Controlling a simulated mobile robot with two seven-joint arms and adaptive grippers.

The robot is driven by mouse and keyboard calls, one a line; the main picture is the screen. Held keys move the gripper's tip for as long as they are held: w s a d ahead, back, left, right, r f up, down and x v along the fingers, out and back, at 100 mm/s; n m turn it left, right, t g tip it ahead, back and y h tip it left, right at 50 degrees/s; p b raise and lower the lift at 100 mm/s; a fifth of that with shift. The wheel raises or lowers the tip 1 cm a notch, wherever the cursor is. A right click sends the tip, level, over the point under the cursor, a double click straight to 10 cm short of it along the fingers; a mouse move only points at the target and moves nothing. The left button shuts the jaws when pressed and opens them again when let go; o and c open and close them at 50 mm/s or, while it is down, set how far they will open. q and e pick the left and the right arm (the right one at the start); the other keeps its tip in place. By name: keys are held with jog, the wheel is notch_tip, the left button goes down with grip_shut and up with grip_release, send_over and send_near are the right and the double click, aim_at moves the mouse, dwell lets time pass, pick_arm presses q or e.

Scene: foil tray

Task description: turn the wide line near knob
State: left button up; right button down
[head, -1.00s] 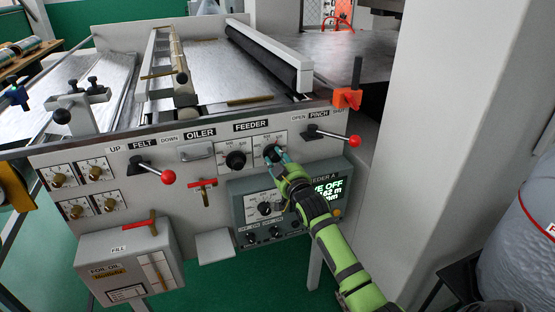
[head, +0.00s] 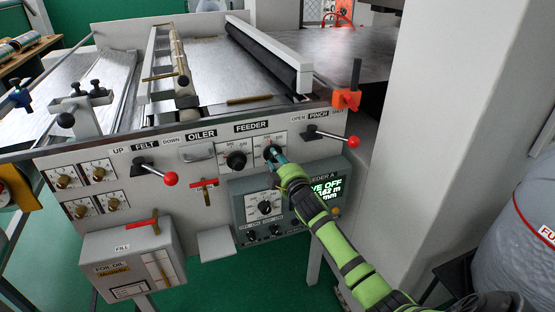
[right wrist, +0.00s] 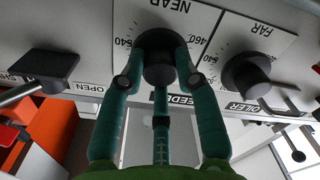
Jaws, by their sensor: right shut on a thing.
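The near knob (head: 270,151) is the black right-hand one of two knobs under the FEEDER label on the grey panel. In the right wrist view the near knob (right wrist: 156,42) sits below a NEAR label on a white scale plate. My right gripper (head: 279,159) reaches it from the front. In the wrist view the teal fingers of the gripper (right wrist: 160,66) are shut on the knob, on both sides and below. The fingers and knob hide its pointer, so its setting cannot be read. My left gripper is out of view.
The far knob (head: 236,160) is close on the left. The red-tipped pinch lever (head: 328,136) is close on the right. The feeder box (head: 240,205) with a lit display stands out below. A grey column (head: 450,130) rises at the right.

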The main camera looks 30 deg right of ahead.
dwell(0.4)
jog(key=c, duration=0.9)
grip_release()
jog(key=v, duration=1.2)
jog(key=shift+f, duration=0.1)
